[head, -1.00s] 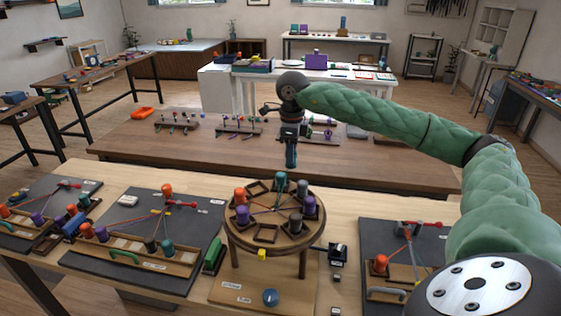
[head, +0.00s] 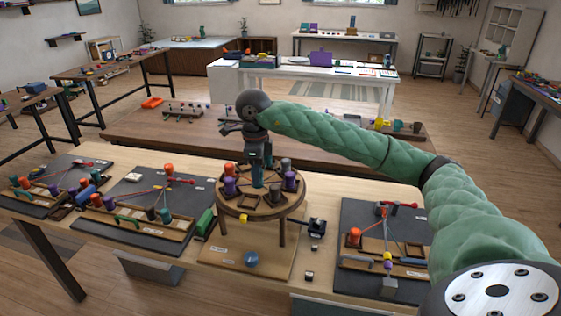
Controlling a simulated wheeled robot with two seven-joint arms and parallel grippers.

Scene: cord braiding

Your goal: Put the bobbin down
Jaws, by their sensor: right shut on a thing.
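The round wooden braiding stand (head: 262,208) stands on the front table with several coloured bobbins around its top. My right gripper (head: 257,168) reaches down over the stand's far-left part. It is shut on a teal bobbin (head: 257,180), held upright at or just above the stand's top; I cannot tell whether it touches. An orange bobbin (head: 250,171) is partly hidden close beside the gripper. A purple bobbin (head: 229,186) stands at the left, another purple bobbin (head: 290,182) and a dark bobbin (head: 285,165) at the right, and a teal bobbin (head: 275,194) in front. My left gripper is out of view.
Dark boards with cords and bobbins lie at the left (head: 133,190) and right (head: 350,215) of the stand. A small black box (head: 317,227) and a blue knob (head: 251,259) are near its base. A long brown table (head: 150,125) stands behind.

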